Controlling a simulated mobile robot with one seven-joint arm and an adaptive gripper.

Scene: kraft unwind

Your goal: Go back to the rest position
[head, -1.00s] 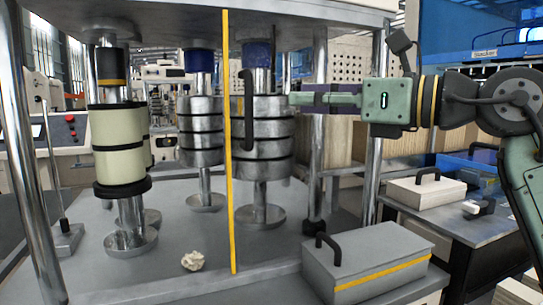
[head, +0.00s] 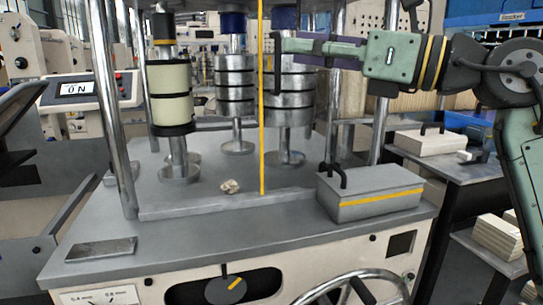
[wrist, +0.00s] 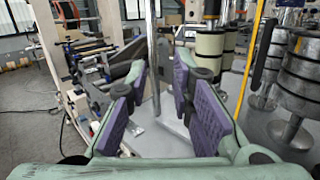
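My gripper (head: 300,45) is at the upper right of the machine in the head view, pointing left in front of the metal cylinder stacks. In the wrist view its purple finger pads (wrist: 160,105) stand apart with nothing between them. It is open and empty. A black handle (head: 277,68) on the yellow-edged guard (head: 262,120) shows by the fingertips in the head view. In the wrist view the handle (wrist: 266,52) is to the right of the fingers, apart from them.
A cream roll (head: 171,92) and metal stacks (head: 235,85) stand on the machine bed. A grey box with a black handle (head: 370,193) sits at the bed's right. A crumpled scrap (head: 230,187) lies on the bed. A display (head: 78,90) reads 0 N. A chrome post (head: 107,100) stands at left.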

